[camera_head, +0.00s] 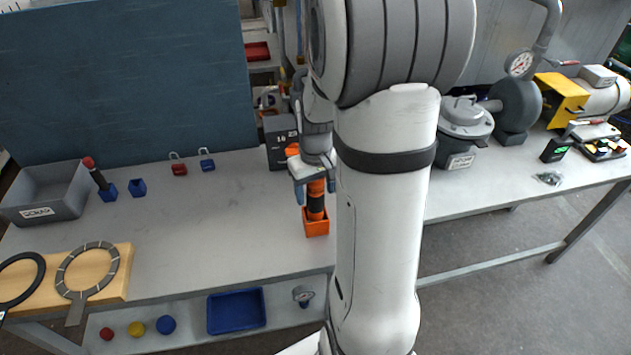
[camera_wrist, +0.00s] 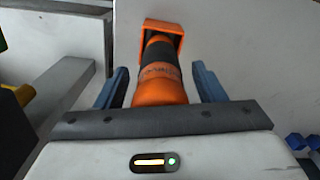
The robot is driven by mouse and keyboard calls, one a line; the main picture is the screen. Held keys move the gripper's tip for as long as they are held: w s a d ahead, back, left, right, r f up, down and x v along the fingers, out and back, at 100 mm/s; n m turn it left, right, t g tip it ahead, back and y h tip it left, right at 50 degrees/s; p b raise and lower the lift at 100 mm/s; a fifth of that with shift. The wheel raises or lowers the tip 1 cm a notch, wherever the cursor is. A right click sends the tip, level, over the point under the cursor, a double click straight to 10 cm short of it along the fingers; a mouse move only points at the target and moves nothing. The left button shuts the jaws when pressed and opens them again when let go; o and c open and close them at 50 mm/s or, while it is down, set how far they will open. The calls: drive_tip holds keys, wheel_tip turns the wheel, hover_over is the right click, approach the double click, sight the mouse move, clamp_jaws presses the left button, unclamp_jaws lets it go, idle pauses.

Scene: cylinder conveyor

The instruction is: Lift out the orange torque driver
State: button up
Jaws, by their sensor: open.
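The orange torque driver (camera_head: 316,200) stands upright in an orange square holder (camera_head: 316,227) on the workbench, with a black band around its middle. In the wrist view the driver (camera_wrist: 160,75) points away from me, its lower end inside the holder (camera_wrist: 164,27). My gripper (camera_head: 314,190) is over the driver from above. Its blue fingers (camera_wrist: 160,88) are open, one on each side of the driver, with a visible gap on both sides in the wrist view. The driver's tip inside the holder is hidden.
My arm hides the bench's middle. A dark box (camera_head: 280,143) with numbers stands behind the driver. Two padlocks, a blue holder with a red-topped tool (camera_head: 98,175) and a grey scrap bin (camera_head: 45,195) are left.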

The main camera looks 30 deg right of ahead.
clamp_jaws()
drive_tip(key=c, duration=0.7)
unclamp_jaws()
drive_tip(key=c, duration=0.4)
drive_tip(key=shift+r, duration=0.15)
drive_tip(key=shift+c, duration=0.3)
